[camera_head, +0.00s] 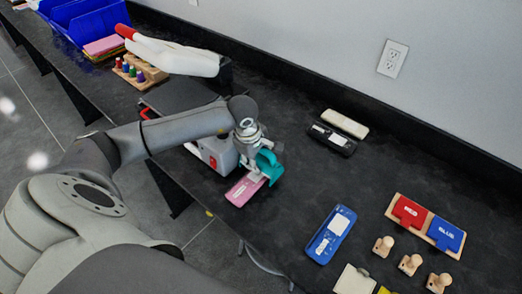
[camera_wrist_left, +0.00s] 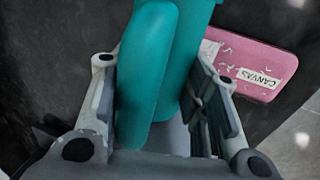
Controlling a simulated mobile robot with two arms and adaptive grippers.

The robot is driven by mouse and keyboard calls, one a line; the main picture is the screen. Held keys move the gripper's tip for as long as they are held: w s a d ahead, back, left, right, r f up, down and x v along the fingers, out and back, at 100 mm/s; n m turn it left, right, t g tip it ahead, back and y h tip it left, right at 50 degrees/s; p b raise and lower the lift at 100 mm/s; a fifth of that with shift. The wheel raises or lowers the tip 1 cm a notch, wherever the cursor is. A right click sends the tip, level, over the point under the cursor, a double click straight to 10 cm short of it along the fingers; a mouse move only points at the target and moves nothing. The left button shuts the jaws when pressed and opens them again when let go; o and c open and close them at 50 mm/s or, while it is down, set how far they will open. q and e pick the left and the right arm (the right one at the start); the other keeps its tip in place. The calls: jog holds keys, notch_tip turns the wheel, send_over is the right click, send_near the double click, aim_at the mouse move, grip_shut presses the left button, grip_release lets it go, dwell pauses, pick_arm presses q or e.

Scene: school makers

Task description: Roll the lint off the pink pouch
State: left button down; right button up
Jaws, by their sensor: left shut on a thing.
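The pink pouch (camera_head: 240,191) lies flat on the black counter near its front edge. In the left wrist view the pouch (camera_wrist_left: 280,57) shows at the upper right, with a white label reading CANVAS and pale bits of lint on it. My left gripper (camera_head: 254,157) is over the pouch's far right end. It is shut on a teal lint roller (camera_head: 270,165), whose teal body (camera_wrist_left: 150,75) fills the middle of the left wrist view. The roller's contact with the pouch is hidden. My right gripper is not in view.
A grey and red box (camera_head: 215,152) stands just left of the pouch. A blue case (camera_head: 330,234), wooden stamps (camera_head: 410,263) and red and blue pads lie to the right. A black case (camera_head: 332,140) lies behind. The counter right of the pouch is clear.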

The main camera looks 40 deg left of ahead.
aim_at(246, 181)
pick_arm(q)
jog(key=shift+s+a, duration=0.1)
jog(key=shift+s, duration=3)
jog(key=shift+s+a+b, duration=0.1)
jog(key=shift+s+b, duration=0.45)
jog(key=shift+s, duration=2.5)
jog(key=shift+w+b, duration=1.25)
jog(key=shift+w, duration=1.45)
jog(key=shift+w+d+b, duration=0.15)
jog(key=shift+w+b, duration=0.65)
jog(key=shift+w, duration=1.65)
jog(key=shift+w+d+b, duration=0.15)
jog(key=shift+w+b, duration=0.6)
jog(key=shift+w, duration=1.65)
jog(key=shift+w+r+p+v, duration=0.1)
jog(key=shift+w+p+v, duration=0.2)
jog(key=shift+p+v, duration=0.6)
jog(key=shift+w+r+p+v, duration=0.1)
jog(key=shift+w+p+v, duration=0.25)
jog(key=shift+v, duration=1.05)
jog(key=shift+w+p+v, duration=0.2)
jog(key=shift+p+v, duration=0.5)
jog(key=shift+v, duration=0.45)
